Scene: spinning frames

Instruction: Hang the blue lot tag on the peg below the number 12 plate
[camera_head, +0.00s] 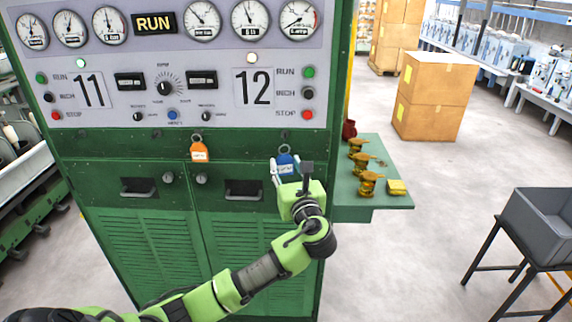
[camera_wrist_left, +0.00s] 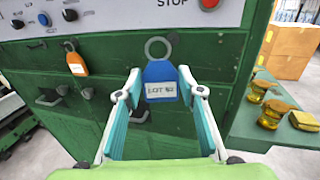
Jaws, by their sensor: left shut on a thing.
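The blue lot tag (camera_head: 286,161) has a grey ring on top and a white label. In the left wrist view the tag (camera_wrist_left: 160,72) is upright between the fingertips. My left gripper (camera_head: 281,170) is shut on it, in front of the green cabinet; it also shows in the left wrist view (camera_wrist_left: 160,88). The number 12 plate (camera_head: 254,88) is on the grey panel above. A small dark peg (camera_wrist_left: 173,37) shows just up and right of the ring in the left wrist view. I cannot tell whether the ring is around it. My right gripper is not in view.
An orange tag (camera_head: 199,151) hangs below and right of the number 11 plate (camera_head: 89,91). Cabinet handles (camera_head: 243,189) stick out below. A green side shelf (camera_head: 352,200) holds brass pieces (camera_head: 369,183), a yellow block (camera_head: 397,187) and a red item (camera_head: 349,129).

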